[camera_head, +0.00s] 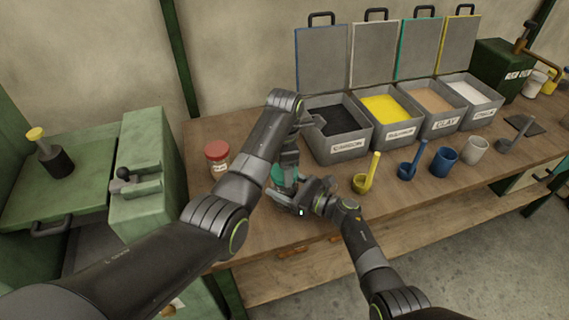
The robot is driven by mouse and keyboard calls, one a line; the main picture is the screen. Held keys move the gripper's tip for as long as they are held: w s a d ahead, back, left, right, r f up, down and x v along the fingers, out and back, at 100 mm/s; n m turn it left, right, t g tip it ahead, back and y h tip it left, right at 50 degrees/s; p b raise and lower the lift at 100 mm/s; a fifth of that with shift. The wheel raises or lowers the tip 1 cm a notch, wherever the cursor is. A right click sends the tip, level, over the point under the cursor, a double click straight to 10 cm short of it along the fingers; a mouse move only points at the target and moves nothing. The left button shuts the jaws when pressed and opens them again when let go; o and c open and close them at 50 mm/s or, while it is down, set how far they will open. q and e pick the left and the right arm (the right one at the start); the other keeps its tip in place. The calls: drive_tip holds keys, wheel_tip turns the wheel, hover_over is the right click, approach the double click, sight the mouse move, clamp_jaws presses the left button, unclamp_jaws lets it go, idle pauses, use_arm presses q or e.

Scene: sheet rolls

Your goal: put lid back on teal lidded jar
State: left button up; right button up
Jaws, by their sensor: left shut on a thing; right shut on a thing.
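The teal lidded jar (278,174) is at the front of the wooden bench, mostly hidden by my grippers; only teal patches show. My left gripper (288,170) reaches down from above and is shut at the top of the teal, apparently on the lid. My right gripper (295,198) comes in low from the front right and is shut on the jar's body. I cannot tell whether the lid touches the jar rim, since the grippers cover it.
A red-capped jar (217,155) stands left of my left forearm. Open grey bins (340,146) of powder line the back. A yellow ladle cup (366,178), a blue ladle cup (407,170) and blue mug (444,162) stand to the right. The bench front right (420,205) is clear.

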use_arm(q)
drive_tip(key=shift+f, duration=0.35)
drive_tip(key=shift+f, duration=0.6)
idle(0.3)
